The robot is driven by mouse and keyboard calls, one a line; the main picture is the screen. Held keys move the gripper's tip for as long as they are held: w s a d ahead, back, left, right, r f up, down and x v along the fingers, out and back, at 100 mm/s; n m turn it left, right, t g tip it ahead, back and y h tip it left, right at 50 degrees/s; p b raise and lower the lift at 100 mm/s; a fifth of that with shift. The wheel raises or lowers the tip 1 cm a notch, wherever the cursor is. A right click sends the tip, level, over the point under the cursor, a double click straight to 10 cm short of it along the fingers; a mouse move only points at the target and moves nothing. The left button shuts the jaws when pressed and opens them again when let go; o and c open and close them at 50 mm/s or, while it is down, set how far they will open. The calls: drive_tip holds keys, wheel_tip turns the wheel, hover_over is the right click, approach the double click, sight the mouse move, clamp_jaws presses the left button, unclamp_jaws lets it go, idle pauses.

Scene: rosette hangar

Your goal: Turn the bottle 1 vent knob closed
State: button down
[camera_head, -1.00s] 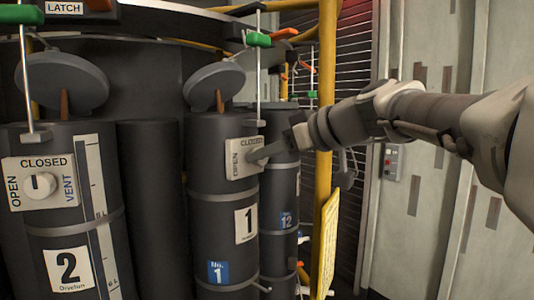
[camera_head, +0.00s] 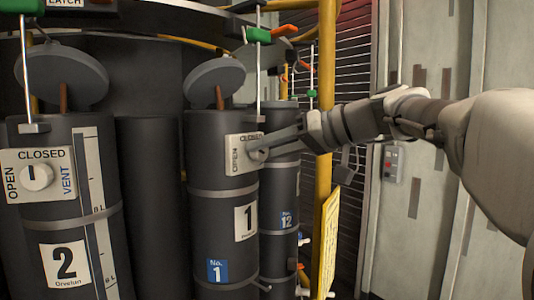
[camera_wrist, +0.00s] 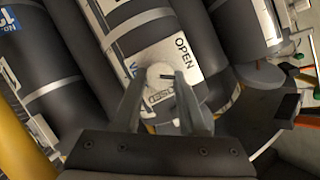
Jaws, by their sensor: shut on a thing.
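Bottle 1 (camera_head: 205,220) is a dark cylinder with a white "1" label and a blue "No. 1" sticker. Its white vent plate (camera_head: 238,141) is high on its side, with OPEN on the left and CLOSED along the top. My gripper (camera_head: 262,148) reaches in from the right and its fingers are at the plate, partly covering it. In the wrist view, the round white vent knob (camera_wrist: 160,80) sits between the two fingertips of my gripper (camera_wrist: 158,95), which is shut on it. The knob has a dark pointer line. The word OPEN is readable beside it.
Bottle 2 (camera_head: 40,225) stands at the left with its own vent plate and knob. Bottle 12 (camera_head: 282,190) is just behind bottle 1 on the right. A yellow post (camera_head: 326,110) and hanging yellow card (camera_head: 328,240) stand close under my arm. Green-handled rods (camera_head: 258,35) hang above.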

drive_tip(key=m+y, duration=0.1)
drive_tip(key=m, duration=0.2)
drive_tip(key=m+g+y+b, duration=0.1)
drive_tip(key=shift+w+d+f+m+y, duration=0.2)
drive_tip(key=shift+f+m+y, duration=0.1)
drive_tip(key=shift+m, duration=0.1)
drive_tip(key=m+y+b, duration=0.1)
drive_tip(key=m+y, duration=0.1)
drive_tip(key=m, duration=0.2)
drive_tip(key=shift+m, duration=0.3)
idle(0.3)
drive_tip(key=shift+c, duration=2.2)
unclamp_jaws()
drive_tip(key=shift+f, duration=0.1)
drive_tip(key=b+v, duration=0.2)
drive_tip(key=v, duration=1.5)
drive_tip(key=shift+d, duration=0.2)
drive_tip(key=shift+f, duration=0.1)
